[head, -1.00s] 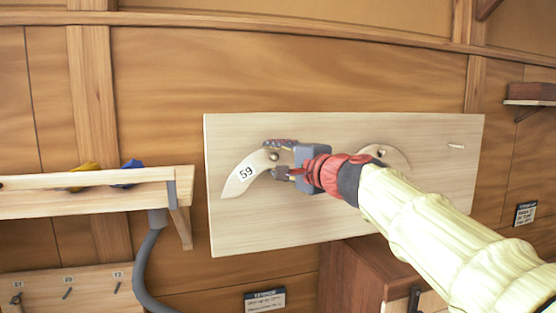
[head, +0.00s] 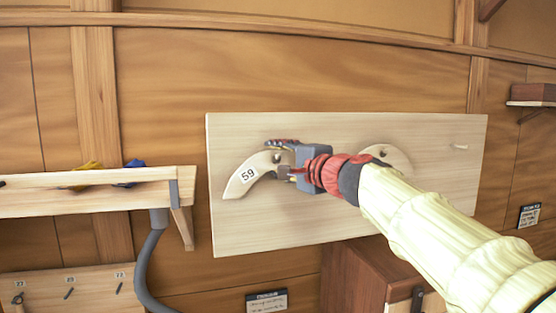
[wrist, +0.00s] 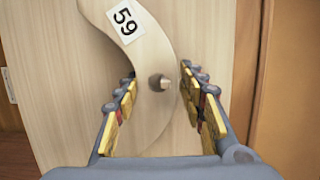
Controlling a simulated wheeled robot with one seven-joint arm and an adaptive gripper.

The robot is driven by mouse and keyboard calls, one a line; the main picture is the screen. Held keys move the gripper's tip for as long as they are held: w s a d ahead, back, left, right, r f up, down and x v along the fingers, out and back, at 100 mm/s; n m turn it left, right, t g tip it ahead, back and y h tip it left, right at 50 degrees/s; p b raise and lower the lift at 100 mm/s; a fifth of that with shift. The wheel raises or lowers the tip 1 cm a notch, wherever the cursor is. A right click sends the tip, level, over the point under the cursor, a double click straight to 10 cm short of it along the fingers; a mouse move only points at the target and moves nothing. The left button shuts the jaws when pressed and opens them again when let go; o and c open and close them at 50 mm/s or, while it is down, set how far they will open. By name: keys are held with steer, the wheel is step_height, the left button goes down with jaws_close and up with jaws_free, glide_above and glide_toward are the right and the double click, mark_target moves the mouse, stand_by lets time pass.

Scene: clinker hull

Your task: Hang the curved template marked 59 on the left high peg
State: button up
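The curved template marked 59 (head: 237,187) is a pale wooden piece against the upright board (head: 340,210). The left high peg (head: 277,157) pokes through it near its upper right end, and the marked end hangs down to the left. In the wrist view the template (wrist: 150,50) lies between my fingers, with the peg end (wrist: 158,82) showing at its hole. My gripper (head: 280,158) is at the peg end of the template. Its fingers (wrist: 160,100) are spread, one on each side. I cannot tell whether either finger touches the wood.
Another pale rounded piece (head: 394,156) is at the middle peg, partly behind my arm. The right peg (head: 458,147) is bare. A shelf (head: 90,196) with yellow and blue things is at left, above a small peg rail (head: 75,292). A brown cabinet (head: 350,280) stands below.

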steer(key=o, duration=0.4)
steer(key=v, duration=1.1)
steer(key=s+d+f+n+g+h+b, duration=0.3)
steer(key=s+f+b, duration=0.6)
steer(key=f, duration=1.3)
steer(key=s+d+f+n+g+h+b, duration=0.3)
steer(key=s+f+b, duration=0.6)
steer(key=f, duration=1.4)
steer(key=s+d+f+n+g+h+b, duration=0.3)
steer(key=s+d+f+n+b, duration=0.3)
steer(key=f, duration=1.7)
steer(key=shift+s+d+f+b, duration=0.1)
steer(key=shift+s+d+b, duration=0.3)
steer(key=shift+s, duration=0.55)
steer(key=shift+s+d+b, duration=0.3)
steer(key=shift+s+b, duration=0.25)
steer(key=shift+s, duration=0.45)
steer(key=shift+s+d+f+b, duration=0.1)
steer(key=shift+s+d+b, duration=0.3)
steer(key=shift+s, duration=0.55)
steer(key=shift+r, duration=0.1)
